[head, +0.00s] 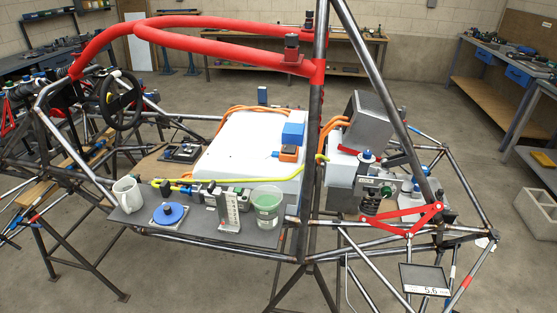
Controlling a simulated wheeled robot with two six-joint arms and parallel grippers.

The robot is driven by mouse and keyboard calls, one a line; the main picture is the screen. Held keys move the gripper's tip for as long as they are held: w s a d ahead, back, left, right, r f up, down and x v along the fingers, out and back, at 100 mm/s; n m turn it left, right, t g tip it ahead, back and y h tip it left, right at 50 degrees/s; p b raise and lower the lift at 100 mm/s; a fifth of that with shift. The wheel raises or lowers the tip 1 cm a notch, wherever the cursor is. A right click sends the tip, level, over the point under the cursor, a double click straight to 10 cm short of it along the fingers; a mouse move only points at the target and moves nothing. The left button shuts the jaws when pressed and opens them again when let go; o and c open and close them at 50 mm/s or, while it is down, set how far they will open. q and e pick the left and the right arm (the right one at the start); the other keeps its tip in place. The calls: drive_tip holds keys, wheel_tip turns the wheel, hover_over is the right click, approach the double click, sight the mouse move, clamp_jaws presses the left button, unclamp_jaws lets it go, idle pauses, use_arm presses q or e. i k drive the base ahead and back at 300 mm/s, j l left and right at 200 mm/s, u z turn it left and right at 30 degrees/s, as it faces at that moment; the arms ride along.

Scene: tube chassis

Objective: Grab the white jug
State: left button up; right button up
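A white jug (128,195) stands upright at the left end of a grey panel (226,231) on the near side of the tube chassis. Neither of my grippers shows in the head view.
A blue round disc (169,213), a small upright device (229,212) and a clear container with greenish contents (267,205) stand right of the jug. A yellow hose (222,181) runs behind them. Chassis tubes and a tall post (312,165) rise around the panel.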

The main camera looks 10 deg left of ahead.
sight(131, 201)
drive_tip(key=u, duration=1.25)
